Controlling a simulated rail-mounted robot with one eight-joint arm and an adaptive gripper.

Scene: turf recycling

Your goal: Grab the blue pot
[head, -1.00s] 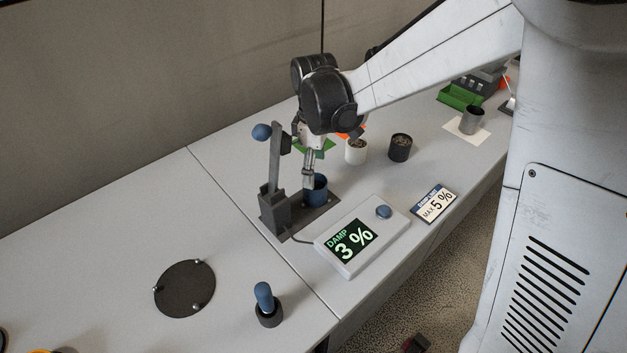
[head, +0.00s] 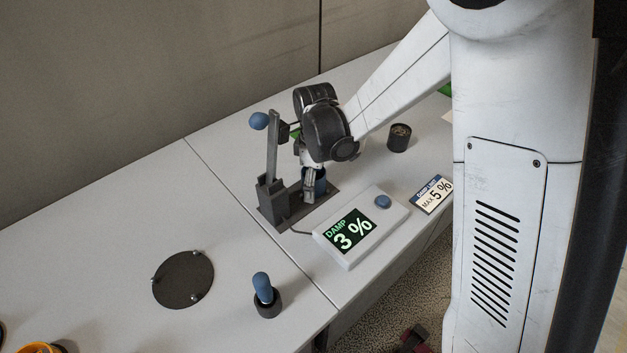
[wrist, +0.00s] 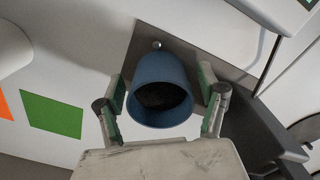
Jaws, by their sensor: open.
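The blue pot (head: 320,186) stands on the dark base plate of a lever device, partly hidden behind my gripper (head: 309,188) in the head view. In the wrist view the blue pot (wrist: 160,80) shows its round rim, with dark material inside. My gripper (wrist: 163,95) is open there, with one green-padded finger on each side of the pot. Gaps show between the pot and both fingers, and neither appears to touch it.
The grey lever device (head: 273,180) with a blue knob rises just left of my gripper. A damp meter (head: 360,228) reading 3 % and a "MAX 5 %" sign (head: 432,195) lie to the right. A dark pot (head: 399,138) stands behind. A blue-handled tool (head: 265,295) stands in front.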

